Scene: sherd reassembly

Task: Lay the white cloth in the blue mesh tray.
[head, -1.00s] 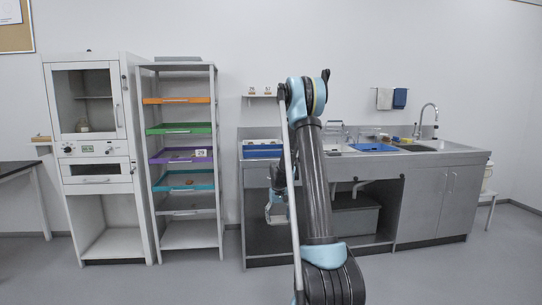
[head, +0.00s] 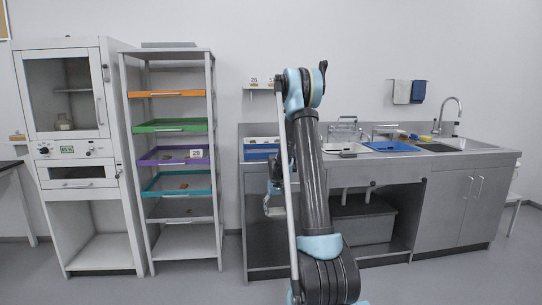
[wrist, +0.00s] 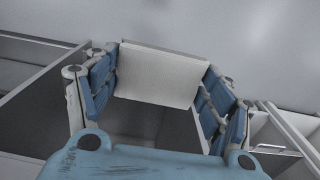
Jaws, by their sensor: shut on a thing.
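My gripper (wrist: 160,92) is shut on a pale, flat, square thing that looks like the folded white cloth (wrist: 160,72); its blue-padded fingers press on its left and right sides. In the head view my gripper (head: 273,205) hangs low in front of the bench, partly hidden by my arm. A flat blue tray (head: 392,147) lies on the bench left of the sink. A blue-fronted container (head: 261,155) stands at the bench's left end. I cannot tell mesh on either. A pale cloth (head: 401,91) hangs on the wall.
A dark blue cloth (head: 418,92) hangs beside the pale one. A white tray (head: 343,148) lies left of the flat blue tray. The tap (head: 449,108) rises behind the sink. A rack of coloured trays (head: 180,126) and a white cabinet (head: 68,95) stand left. Floor between is clear.

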